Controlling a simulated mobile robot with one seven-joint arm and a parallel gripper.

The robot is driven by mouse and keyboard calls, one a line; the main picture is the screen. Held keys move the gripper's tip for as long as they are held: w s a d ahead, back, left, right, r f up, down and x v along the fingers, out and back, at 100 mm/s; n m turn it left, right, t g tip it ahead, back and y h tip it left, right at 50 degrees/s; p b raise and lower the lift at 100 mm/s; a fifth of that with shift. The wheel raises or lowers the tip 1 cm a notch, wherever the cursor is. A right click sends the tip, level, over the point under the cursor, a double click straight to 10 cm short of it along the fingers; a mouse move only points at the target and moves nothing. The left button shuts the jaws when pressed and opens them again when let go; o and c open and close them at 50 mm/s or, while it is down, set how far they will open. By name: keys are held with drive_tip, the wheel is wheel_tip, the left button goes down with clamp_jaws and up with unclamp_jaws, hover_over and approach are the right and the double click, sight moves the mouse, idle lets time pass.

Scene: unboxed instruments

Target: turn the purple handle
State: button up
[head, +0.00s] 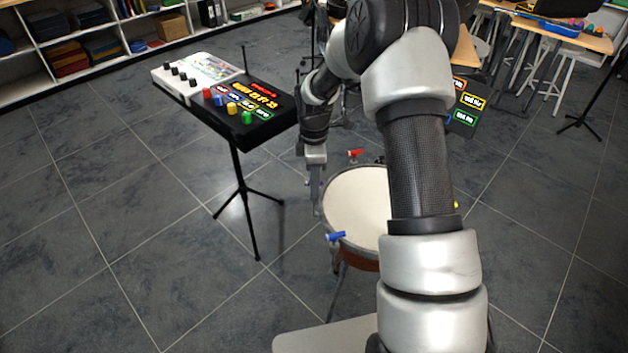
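A drum (352,205) with a pale head stands on the floor in the middle of the head view. Coloured handles stick out around its rim. A small bit of purple, which looks like the purple handle (308,183), shows at the drum's left side, mostly hidden behind my gripper (317,211). My gripper points down just left of the drum rim, over or beside that handle. I see its fingers nearly edge-on, so I cannot tell whether they are open, shut or touching the handle.
A red handle (355,153) is at the drum's back and a blue handle (335,236) at its front left. A control panel (243,106) on a tripod stands to the left. My arm covers the drum's right part. Shelves (75,45) line the back left. Floor is clear front left.

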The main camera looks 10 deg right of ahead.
drive_tip(key=shift+r, duration=0.15)
wheel_tip(320, 180, up, 17)
drive_tip(key=p, duration=0.2)
drive_tip(key=shift+r+p, duration=0.15)
drive_tip(key=shift+p, duration=0.15)
wheel_tip(320, 180, down, 17)
drive_tip(key=n+p, duration=0.2)
drive_tip(key=p, duration=0.7)
idle(0.3)
